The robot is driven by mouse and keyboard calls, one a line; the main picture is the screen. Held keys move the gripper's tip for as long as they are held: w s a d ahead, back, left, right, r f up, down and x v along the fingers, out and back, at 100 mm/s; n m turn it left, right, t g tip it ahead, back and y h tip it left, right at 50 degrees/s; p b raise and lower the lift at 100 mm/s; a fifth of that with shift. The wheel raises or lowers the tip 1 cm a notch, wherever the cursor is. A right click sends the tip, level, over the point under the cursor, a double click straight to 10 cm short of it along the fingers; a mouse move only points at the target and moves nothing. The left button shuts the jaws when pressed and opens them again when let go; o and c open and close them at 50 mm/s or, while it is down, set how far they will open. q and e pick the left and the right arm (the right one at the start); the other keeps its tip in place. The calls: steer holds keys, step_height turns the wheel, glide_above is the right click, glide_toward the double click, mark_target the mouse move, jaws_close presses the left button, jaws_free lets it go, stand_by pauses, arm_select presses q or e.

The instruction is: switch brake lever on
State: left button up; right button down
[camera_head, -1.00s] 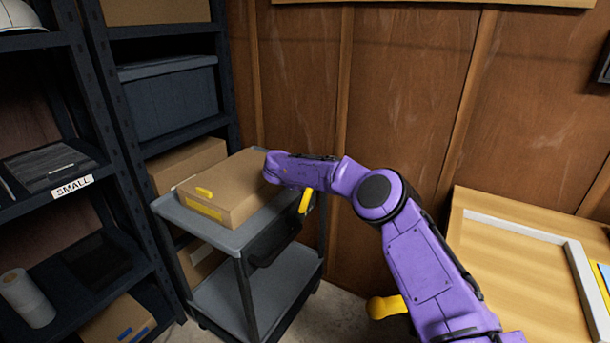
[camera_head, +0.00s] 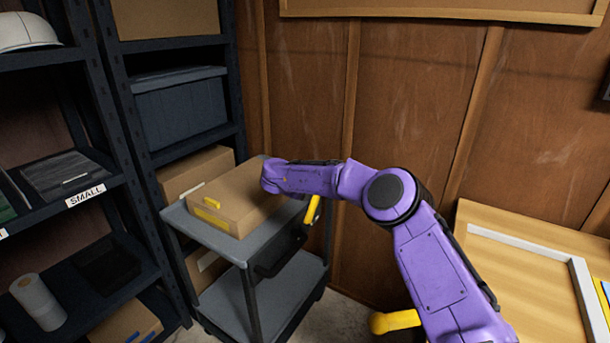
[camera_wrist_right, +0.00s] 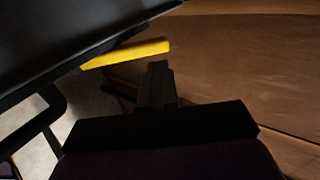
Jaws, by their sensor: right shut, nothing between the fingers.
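The yellow brake lever (camera_head: 312,209) sticks up at the right side of the grey cart (camera_head: 222,250). In the right wrist view the yellow lever (camera_wrist_right: 126,53) lies nearly level beside the cart's dark edge. My right gripper (camera_wrist_right: 157,75) is shut and empty. Its dark fingertips show just below and right of the lever's free end, and I cannot tell whether they touch it. In the head view my purple right arm reaches over the cart's right side, and its fingers are hidden behind the wrist. My left gripper is not in view.
A cardboard box (camera_head: 240,205) with yellow marks sits on the cart top. Dark shelving (camera_head: 160,240) stands left. A wooden panelled wall (camera_head: 410,100) is close behind. A pale wooden surface (camera_head: 510,290) is at right. Another yellow handle (camera_head: 393,321) shows below my arm.

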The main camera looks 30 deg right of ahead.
steer(key=v, duration=0.9)
steer(key=shift+r+b, duration=0.3)
steer(key=shift+b, duration=0.05)
steer(key=shift+w, duration=0.1)
